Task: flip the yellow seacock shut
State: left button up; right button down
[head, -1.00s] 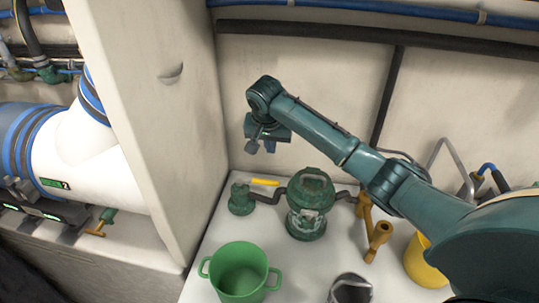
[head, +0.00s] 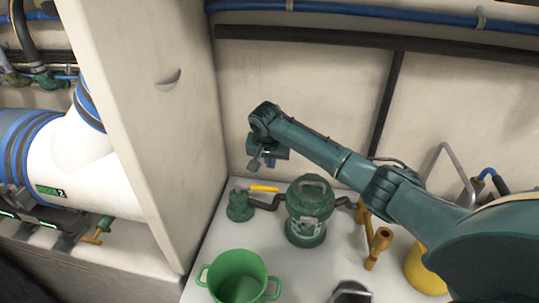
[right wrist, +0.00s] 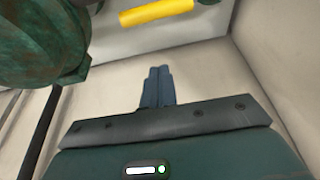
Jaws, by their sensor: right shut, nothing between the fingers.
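The seacock's yellow lever (head: 265,189) lies roughly crosswise in the head view, just above a dark pipe. The pipe joins a small green fitting (head: 239,207) to a larger weathered green strainer (head: 307,212). My right gripper (head: 259,163) is a little above and behind the lever, apart from it. Its fingers are shut together and empty. In the right wrist view the shut fingers (right wrist: 158,86) point toward the yellow lever (right wrist: 156,12) at the top edge, with a gap between. My left gripper is in no view.
A green two-handled bucket (head: 237,277) stands in front on the white surface. Brass-coloured pipework (head: 376,245) and a yellow container (head: 424,270) stand right of the strainer, under my right arm. A tall pale wall panel (head: 145,110) closes off the left side.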

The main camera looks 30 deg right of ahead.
pick_arm(q)
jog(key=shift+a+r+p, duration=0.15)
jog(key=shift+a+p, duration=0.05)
jog(key=shift+p, duration=0.45)
pick_arm(e)
jog(key=f, duration=0.1)
jog(key=s+a+f, duration=0.1)
jog(key=s+f, duration=0.1)
jog(key=f, duration=0.1)
jog(key=shift+s+a, duration=0.15)
jog(key=shift+a, duration=0.15)
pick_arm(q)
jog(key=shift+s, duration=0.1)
